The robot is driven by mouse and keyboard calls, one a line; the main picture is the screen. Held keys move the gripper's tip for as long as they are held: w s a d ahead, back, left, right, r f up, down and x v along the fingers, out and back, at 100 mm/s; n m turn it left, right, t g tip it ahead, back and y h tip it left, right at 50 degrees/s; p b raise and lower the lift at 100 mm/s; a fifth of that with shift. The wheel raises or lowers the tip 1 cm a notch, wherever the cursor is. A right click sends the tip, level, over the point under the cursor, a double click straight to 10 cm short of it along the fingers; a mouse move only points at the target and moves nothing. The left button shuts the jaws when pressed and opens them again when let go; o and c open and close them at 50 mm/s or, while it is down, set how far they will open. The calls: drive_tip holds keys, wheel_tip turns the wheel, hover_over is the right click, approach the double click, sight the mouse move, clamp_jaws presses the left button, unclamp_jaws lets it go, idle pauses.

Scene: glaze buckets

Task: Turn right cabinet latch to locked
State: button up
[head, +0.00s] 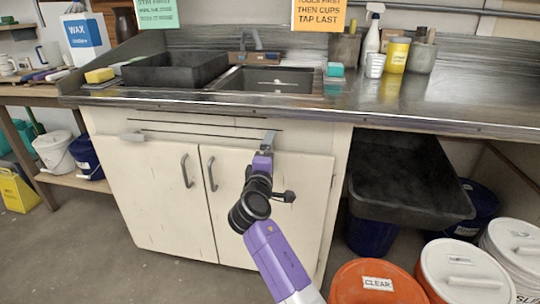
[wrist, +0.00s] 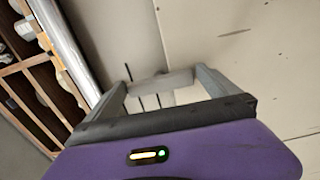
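The right cabinet latch (head: 270,137) is a small grey piece at the top of the right white door (head: 292,190), partly hidden by my gripper (head: 265,150). My gripper is up against the cabinet front there. In the wrist view, the two grey fingers of my gripper (wrist: 163,88) stand well apart. A pale block, seemingly the latch (wrist: 165,82), shows between them; I cannot tell whether the fingers touch it. The left latch (head: 132,137) is a pale bar lying level above the left door (head: 153,190).
The steel counter (head: 200,105) with its sink juts out just above my gripper. Two door handles (head: 187,170) (head: 212,173) stand out to the left. A dark tub (head: 410,190) and several buckets, including an orange-lidded one (head: 376,284), crowd the right.

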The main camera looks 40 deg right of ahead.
drive_tip(key=p+v, duration=0.1)
drive_tip(key=v, duration=0.6)
drive_tip(key=shift+s+a+p, duration=0.25)
drive_tip(key=shift+a+p, duration=0.05)
idle(0.3)
